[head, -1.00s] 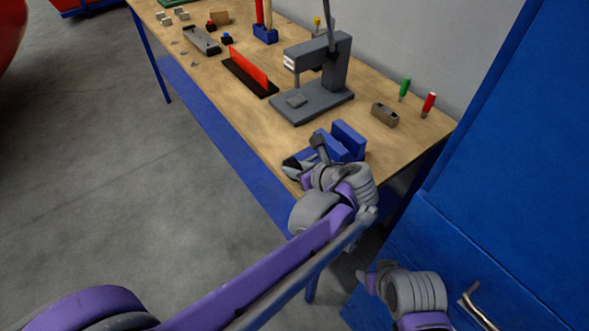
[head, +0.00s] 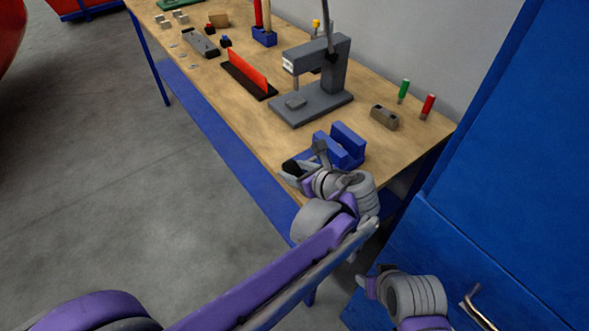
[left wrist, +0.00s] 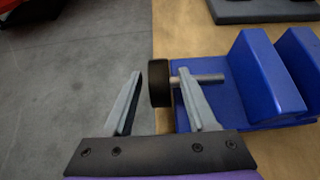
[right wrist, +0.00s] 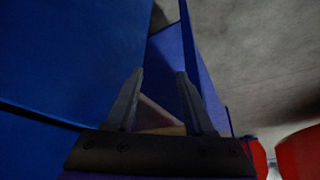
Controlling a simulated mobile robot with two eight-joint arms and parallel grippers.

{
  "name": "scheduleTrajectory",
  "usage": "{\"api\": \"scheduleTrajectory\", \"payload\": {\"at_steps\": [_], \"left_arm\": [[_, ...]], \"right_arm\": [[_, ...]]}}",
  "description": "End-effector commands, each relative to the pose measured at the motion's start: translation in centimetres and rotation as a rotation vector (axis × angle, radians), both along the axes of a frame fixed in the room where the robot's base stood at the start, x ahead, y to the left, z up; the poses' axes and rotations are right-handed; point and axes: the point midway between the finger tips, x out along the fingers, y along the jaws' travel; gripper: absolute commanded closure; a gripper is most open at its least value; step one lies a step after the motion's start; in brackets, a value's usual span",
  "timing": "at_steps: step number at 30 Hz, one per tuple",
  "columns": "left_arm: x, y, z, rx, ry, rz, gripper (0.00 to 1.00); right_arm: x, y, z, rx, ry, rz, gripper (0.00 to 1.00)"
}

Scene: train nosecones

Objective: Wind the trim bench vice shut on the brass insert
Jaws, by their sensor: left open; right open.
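The blue bench vice (head: 351,138) sits at the near corner of the bench, with a gap between its two jaws. In the left wrist view its jaw (left wrist: 254,80), grey screw rod (left wrist: 212,77) and round black knob (left wrist: 160,84) show. My left gripper (head: 305,162) is open at the knob. In the left wrist view its fingers (left wrist: 160,72) stand on either side of the knob, and the right finger crosses in front of the rod. I cannot make out a brass insert in the vice. My right gripper (head: 366,279) is open and empty, low beside the bench.
A grey press (head: 322,90) stands behind the vice. A brownish block (head: 385,116), a green-handled tool (head: 404,88) and a red-handled tool (head: 428,104) are to its right. A blue cabinet (head: 510,170) closes off the right side. Floor (head: 130,200) is clear at left.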

Motion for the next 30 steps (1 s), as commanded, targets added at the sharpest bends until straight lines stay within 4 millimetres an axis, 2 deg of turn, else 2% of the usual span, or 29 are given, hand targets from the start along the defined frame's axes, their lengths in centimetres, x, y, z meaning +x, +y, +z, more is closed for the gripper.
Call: {"api": "scheduleTrajectory", "payload": {"at_steps": [8, 21, 30], "left_arm": [[-1.0, -0.8, 0.8, -0.001, 0.000, -0.003, 0.43], [-6.6, -4.9, 5.1, -0.001, 0.000, -0.003, 0.43], [-7.5, -5.4, 5.7, 0.000, 0.000, 0.000, 0.43]], "right_arm": [[0.0, 0.0, 0.1, 0.000, 0.000, 0.000, 0.47], [0.1, 0.0, 0.4, 0.000, -0.001, 0.000, 0.47], [0.1, 0.0, 0.5, 0.000, -0.002, 0.000, 0.47]]}}
